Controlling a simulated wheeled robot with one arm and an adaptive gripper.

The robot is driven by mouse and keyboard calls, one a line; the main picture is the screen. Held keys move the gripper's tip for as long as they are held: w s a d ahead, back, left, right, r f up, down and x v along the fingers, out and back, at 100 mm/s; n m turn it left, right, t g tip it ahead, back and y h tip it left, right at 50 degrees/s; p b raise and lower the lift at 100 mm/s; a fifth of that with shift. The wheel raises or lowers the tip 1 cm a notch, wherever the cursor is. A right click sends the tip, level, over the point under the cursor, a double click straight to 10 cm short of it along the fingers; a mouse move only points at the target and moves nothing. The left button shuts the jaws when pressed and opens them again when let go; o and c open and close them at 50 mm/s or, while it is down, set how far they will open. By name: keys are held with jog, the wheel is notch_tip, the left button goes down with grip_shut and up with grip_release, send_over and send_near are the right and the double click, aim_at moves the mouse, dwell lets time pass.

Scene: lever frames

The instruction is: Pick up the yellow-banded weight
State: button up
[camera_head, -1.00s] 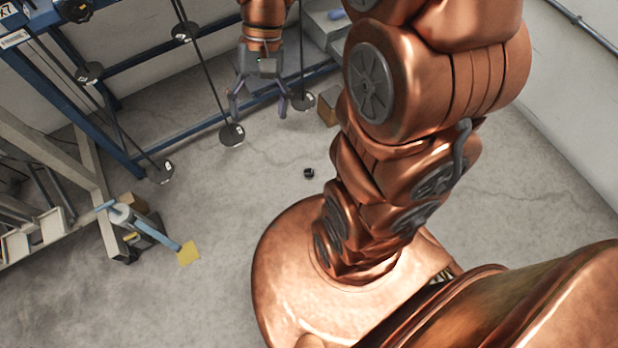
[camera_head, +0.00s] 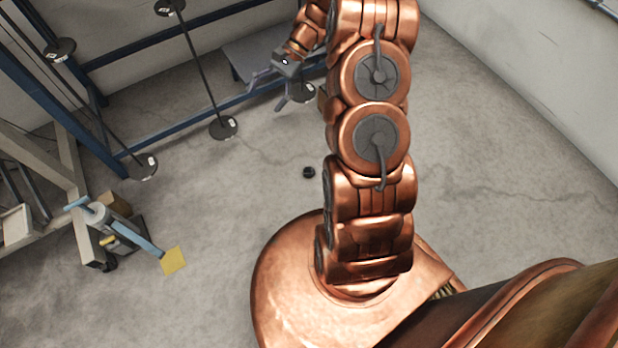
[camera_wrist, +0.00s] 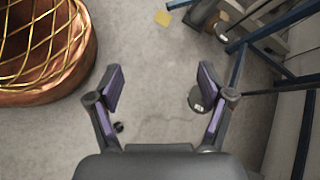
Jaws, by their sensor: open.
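A small dark object (camera_head: 308,172) lies on the bare floor near the middle of the head view. In the wrist view a small dark object (camera_wrist: 119,127) shows beside the left finger, partly hidden by it. No yellow band can be made out on it, so I cannot tell whether it is the yellow-banded weight. My gripper (camera_head: 267,93) is open and empty, above and left of the small object in the head view. Its two purple-padded fingers (camera_wrist: 160,80) are spread wide in the wrist view, with floor between them.
A blue frame with rods ending in dark discs stands at the back left; one disc (camera_head: 223,128) is near my gripper and another (camera_wrist: 199,99) shows behind the right finger. A yellow square (camera_head: 173,261) lies at the left by a tool.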

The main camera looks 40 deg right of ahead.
jog(key=w+d+f+m+t+y+b, duration=0.1)
jog(key=d+f+m+b, duration=0.15)
jog(key=f, duration=0.45)
jog(key=w+d+f+m+t+b, duration=0.1)
jog(key=d+f+b, duration=0.25)
jog(key=f, duration=0.35)
jog(key=m+t+b, duration=0.4)
jog(key=m+b, duration=0.1)
jog(key=b, duration=0.3)
send_over(311, 171)
jog(key=w+d, duration=0.1)
jog(key=d, duration=0.1)
notch_tip(311, 171, down, 24)
jog(key=s+d+f+m+b, duration=0.1)
jog(key=f, duration=0.3)
jog(key=s+d+f+m+t+b, duration=0.1)
jog(key=s+f+b, duration=0.1)
jog(key=f, duration=0.3)
jog(key=s+d+f+m+b, duration=0.1)
jog(key=d+f, duration=0.1)
jog(key=f, duration=0.3)
jog(key=shift+s+f+t, duration=0.1)
jog(key=shift+s+t, duration=0.3)
jog(key=shift+r+b+x, duration=0.1)
jog(key=shift+b+x, duration=1.1)
jog(key=shift+x, duration=0.7)
jog(key=shift+r+b+x, duration=0.15)
jog(key=shift+b+x, duration=1)
jog(key=shift+x, duration=0.75)
jog(key=shift+w, duration=0.1)
